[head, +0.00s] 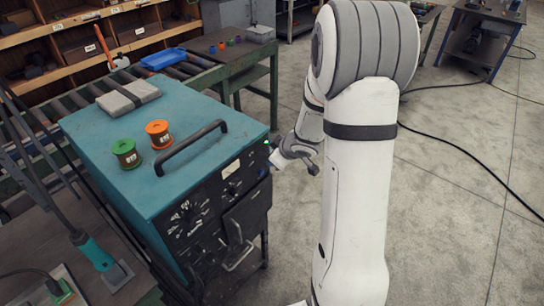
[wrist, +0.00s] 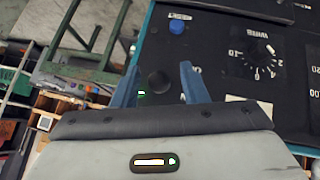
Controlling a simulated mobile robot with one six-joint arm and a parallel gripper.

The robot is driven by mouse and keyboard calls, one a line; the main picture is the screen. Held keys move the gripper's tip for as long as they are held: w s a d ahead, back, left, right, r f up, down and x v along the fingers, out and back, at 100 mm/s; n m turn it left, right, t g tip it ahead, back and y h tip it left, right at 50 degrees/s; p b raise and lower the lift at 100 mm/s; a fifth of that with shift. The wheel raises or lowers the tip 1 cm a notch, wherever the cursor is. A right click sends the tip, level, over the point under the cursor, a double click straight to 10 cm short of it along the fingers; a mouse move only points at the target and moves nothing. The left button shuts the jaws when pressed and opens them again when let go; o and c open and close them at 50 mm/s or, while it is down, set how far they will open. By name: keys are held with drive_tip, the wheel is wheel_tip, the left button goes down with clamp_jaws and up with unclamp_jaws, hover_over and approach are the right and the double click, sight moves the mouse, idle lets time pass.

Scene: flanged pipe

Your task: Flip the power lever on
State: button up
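The teal machine (head: 185,110) has a black front panel (head: 185,222) with dials and a handle. In the wrist view, the panel (wrist: 220,55) fills the right side. A dark round knob (wrist: 158,82), which looks like the power lever's end, sits near the panel's edge. My gripper (wrist: 160,68) is open, with one blue finger on each side of this knob and gaps visible between. Whether either finger touches it I cannot tell. A small green light (wrist: 141,93) shows beside the left finger. In the head view, my arm reaches the panel's upper right corner; the lever is hard to make out there.
A blue button (wrist: 178,24) and a numbered dial (wrist: 258,52) are close by on the panel. Green and orange spools (head: 158,134) and a black bar handle (head: 192,147) are on the machine's top. A roller conveyor stands behind; open floor lies to the right.

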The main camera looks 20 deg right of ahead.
drive_tip(key=shift+r, duration=0.1)
drive_tip(key=shift+s+d+r, duration=0.15)
drive_tip(key=shift+s+r, duration=0.05)
drive_tip(key=shift+r, duration=0.15)
drive_tip(key=v, duration=0.6)
drive_tip(key=shift+s+r, duration=0.2)
drive_tip(key=shift+s, duration=0.2)
